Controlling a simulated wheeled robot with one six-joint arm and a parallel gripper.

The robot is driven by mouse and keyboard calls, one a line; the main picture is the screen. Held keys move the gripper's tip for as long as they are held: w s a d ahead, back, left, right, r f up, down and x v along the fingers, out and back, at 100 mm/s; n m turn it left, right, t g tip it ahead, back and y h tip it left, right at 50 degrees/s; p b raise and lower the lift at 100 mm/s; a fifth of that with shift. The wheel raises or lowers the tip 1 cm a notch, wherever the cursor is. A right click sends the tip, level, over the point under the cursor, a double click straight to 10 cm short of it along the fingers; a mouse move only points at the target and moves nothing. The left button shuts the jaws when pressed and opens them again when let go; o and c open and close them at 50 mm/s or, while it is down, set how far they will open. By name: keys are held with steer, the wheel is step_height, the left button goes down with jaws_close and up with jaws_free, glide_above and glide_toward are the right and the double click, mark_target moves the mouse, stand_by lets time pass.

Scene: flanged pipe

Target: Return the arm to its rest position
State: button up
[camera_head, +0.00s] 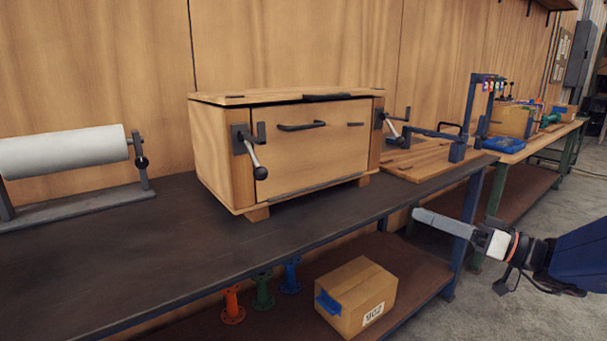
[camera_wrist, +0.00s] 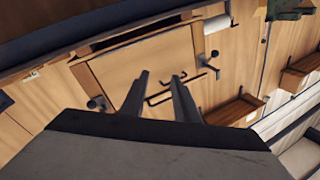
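My gripper (camera_head: 418,215) is at the right in the head view, in front of the bench's edge, on my arm reaching in from the right. It points left and touches nothing that I can see. In the wrist view its two fingers (camera_wrist: 160,84) stand apart with nothing between them. Beyond them the wooden chest (camera_wrist: 140,65) shows tilted, with its dark handle. Three flanged pipes, red (camera_head: 232,306), green (camera_head: 263,290) and blue (camera_head: 290,275), stand on the lower shelf in the head view.
The wooden chest (camera_head: 300,155) stands on the dark bench (camera_head: 120,260), lid down, latch levers at its front. A white roll (camera_head: 62,152) is at the left. A cardboard box (camera_head: 357,297) marked 902 sits on the lower shelf. The floor (camera_head: 480,315) at the lower right looks free.

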steer(key=s+a+f+m+g+h, duration=0.2)
steer(key=s+a+f+g+h, duration=0.55)
steer(key=s+f, duration=0.6)
steer(key=s+d+f+m+t+h, duration=0.1)
steer(key=s+d+f+m+h, duration=0.2)
steer(key=d+h, duration=0.5)
steer(key=s+d+m, duration=0.1)
steer(key=s, duration=0.1)
steer(key=shift+s+d+f, duration=0.15)
steer(key=shift+s+d, duration=0.2)
